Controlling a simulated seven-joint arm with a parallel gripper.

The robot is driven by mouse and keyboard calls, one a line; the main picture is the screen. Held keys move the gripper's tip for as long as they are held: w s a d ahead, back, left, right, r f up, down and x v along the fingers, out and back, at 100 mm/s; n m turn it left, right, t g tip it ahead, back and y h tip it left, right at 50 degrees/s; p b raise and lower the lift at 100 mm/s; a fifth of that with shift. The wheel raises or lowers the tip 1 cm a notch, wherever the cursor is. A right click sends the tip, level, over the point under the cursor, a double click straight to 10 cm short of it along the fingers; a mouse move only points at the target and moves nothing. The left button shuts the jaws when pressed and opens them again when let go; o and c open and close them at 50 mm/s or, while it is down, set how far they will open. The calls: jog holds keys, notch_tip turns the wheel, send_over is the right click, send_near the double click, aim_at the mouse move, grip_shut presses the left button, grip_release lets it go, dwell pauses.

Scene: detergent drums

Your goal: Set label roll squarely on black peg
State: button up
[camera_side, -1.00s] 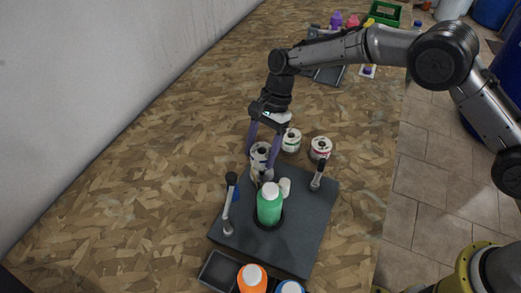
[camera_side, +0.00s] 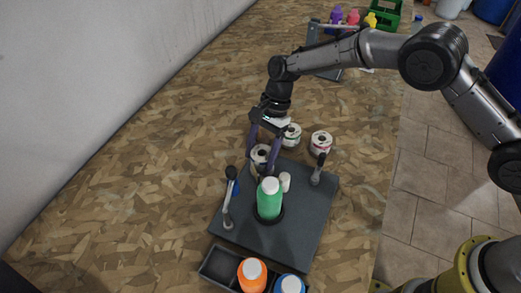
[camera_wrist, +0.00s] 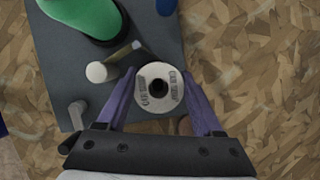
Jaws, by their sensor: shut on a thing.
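The label roll is a white ring with dark print (camera_wrist: 158,88), seen nearly face-on in the wrist view. In the side view the label roll (camera_side: 260,153) is upright at the far left edge of the dark base plate (camera_side: 300,225). My gripper (camera_side: 260,158) has its purple fingers on both sides of the roll and is shut on it; in the wrist view my gripper (camera_wrist: 158,98) shows the same. The roll's centre hole looks dark. I cannot make out the black peg, or tell whether it is in the hole.
A green bottle (camera_side: 269,203) stands in the plate, with a small white cap (camera_side: 285,182) behind it. Clamp levers (camera_side: 229,197) (camera_side: 318,169) flank it. Two other rolls (camera_side: 292,134) (camera_side: 321,142) stand behind the plate. A bottle tray (camera_side: 220,268) is in front. Bare board lies left.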

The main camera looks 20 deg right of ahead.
jog(key=shift+f, duration=0.65)
jog(key=o, duration=1.4)
jog(key=shift+o, duration=0.2)
jog(key=shift+r, duration=3.75)
